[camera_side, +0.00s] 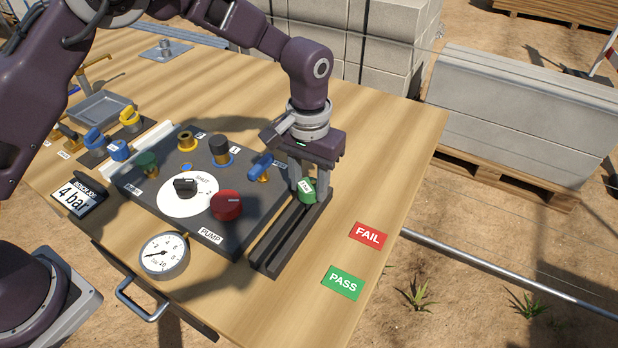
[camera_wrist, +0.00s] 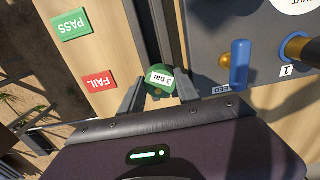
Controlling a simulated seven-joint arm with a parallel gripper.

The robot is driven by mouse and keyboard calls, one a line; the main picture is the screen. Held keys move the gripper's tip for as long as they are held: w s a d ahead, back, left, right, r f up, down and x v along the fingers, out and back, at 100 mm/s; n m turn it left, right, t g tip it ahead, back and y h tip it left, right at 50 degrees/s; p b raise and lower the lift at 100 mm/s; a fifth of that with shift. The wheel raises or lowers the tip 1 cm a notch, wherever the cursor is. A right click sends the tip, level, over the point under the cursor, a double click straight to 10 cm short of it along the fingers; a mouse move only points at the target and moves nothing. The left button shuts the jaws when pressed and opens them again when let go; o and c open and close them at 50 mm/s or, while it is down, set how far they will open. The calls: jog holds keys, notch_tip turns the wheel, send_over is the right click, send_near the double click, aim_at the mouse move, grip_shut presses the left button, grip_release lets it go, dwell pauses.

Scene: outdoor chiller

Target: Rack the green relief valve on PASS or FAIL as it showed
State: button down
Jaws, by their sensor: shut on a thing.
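The green relief valve (camera_side: 307,186) is between the fingers of my gripper (camera_side: 308,193), which is shut on it. In the wrist view the valve (camera_wrist: 160,75) carries a white label that seems to read "3 bar". It is over the far end of a dark two-rail rack (camera_side: 283,238); I cannot tell whether it touches the rails. A red FAIL label (camera_side: 368,236) and a green PASS label (camera_side: 342,283) lie on the table right of the rack, FAIL farther back. Both also show in the wrist view.
Left of the rack is a grey pump panel (camera_side: 250,228) with a red knob (camera_side: 226,205), a black selector (camera_side: 185,187) and a blue-handled valve (camera_side: 261,166). A dial gauge (camera_side: 163,255) stands in front, its needle low. A sign (camera_side: 76,198) reads "4 bar". The table right of the labels is clear.

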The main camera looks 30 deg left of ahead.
aim_at(309, 185)
jog(key=shift+f, duration=0.15)
jog(key=shift+c, duration=1.5)
grip_release()
jog(key=shift+r, duration=3.55)
